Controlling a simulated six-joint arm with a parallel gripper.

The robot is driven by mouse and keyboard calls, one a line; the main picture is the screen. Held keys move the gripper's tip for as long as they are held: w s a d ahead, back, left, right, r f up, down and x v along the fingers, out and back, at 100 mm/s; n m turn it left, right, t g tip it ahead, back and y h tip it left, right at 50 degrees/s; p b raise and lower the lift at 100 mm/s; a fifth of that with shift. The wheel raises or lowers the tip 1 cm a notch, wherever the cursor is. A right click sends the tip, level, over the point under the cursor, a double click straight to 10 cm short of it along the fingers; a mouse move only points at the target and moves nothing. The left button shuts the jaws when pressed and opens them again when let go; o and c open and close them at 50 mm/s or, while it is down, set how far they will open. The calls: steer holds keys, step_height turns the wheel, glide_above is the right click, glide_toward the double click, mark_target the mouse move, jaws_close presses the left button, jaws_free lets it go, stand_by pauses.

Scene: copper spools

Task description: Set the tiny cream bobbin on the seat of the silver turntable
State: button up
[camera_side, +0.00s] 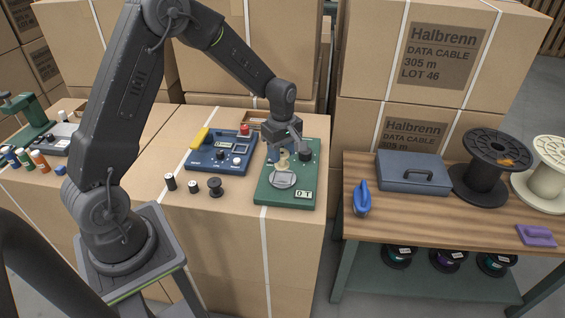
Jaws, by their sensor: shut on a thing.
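My gripper (284,150) is above the rear part of that device, pointing down. It is shut on the small cream bobbin (284,160), which shows just below the fingers. The bobbin looks upright and appears behind the disc in the picture. I cannot tell whether its underside touches anything. The fingers hide part of it.
A black knob (306,155) rises at the device's right rear. A blue device (219,152) with a yellow handle stands to the left. Several small dark spools (214,187) stand in front of it. A wooden bench (410,215) on the right holds a grey case (412,173) and large reels.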

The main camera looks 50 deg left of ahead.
mark_target(282, 164)
steer(key=shift+f, duration=2.05)
steer(key=shift+f, duration=0.25)
steer(key=o, duration=0.9)
steer(key=shift+w, duration=0.1)
steer(key=shift+r, duration=0.1)
